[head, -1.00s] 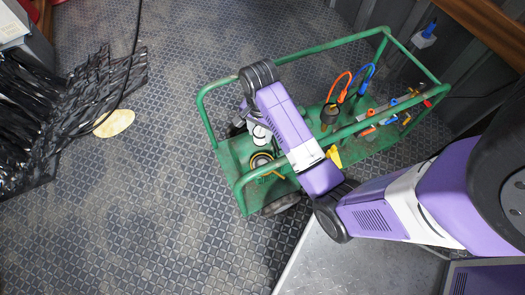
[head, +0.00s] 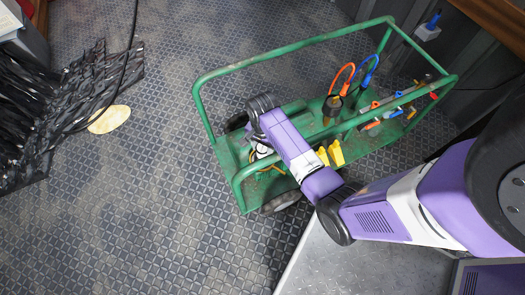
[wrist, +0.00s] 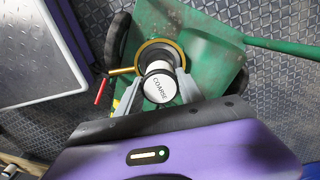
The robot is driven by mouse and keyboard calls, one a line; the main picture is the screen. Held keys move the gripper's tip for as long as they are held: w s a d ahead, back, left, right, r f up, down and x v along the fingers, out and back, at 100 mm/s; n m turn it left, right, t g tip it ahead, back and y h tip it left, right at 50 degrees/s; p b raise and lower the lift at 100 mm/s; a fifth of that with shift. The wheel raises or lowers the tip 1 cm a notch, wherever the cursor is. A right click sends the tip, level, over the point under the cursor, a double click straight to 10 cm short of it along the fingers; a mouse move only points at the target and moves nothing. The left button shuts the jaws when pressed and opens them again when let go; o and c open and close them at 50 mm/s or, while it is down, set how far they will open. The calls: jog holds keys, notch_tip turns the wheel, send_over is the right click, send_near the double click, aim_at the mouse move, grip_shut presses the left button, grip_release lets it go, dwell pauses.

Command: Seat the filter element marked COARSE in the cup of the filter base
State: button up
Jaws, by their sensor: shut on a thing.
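The white filter element marked COARSE (wrist: 160,88) is between the two grey fingers of my gripper (wrist: 160,92) in the wrist view. My gripper is shut on it, and the lettered end faces the camera. The filter base's cup (wrist: 174,45), with a brass-coloured rim, lies just beyond the element on the green cart. The element overlaps the near side of the cup in this view; I cannot tell whether they touch. In the head view my wrist covers most of the gripper and cup, and only a bit of white (head: 264,151) shows beneath it.
The green cart (head: 226,160) has a tubular rail (head: 290,52) around it. A dark holder (head: 332,105) with orange and blue loops, yellow parts (head: 335,152) and a row of small fittings (head: 390,115) sit to the right.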

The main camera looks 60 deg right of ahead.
aim_at(263, 153)
jog(key=shift+f+b, duration=0.65)
jog(key=shift+f, duration=1.35)
grip_shut()
jog(key=o, duration=1.4)
grip_release()
jog(key=shift+r, duration=0.1)
notch_tip(263, 153, up, 12)
jog(key=p, duration=0.4)
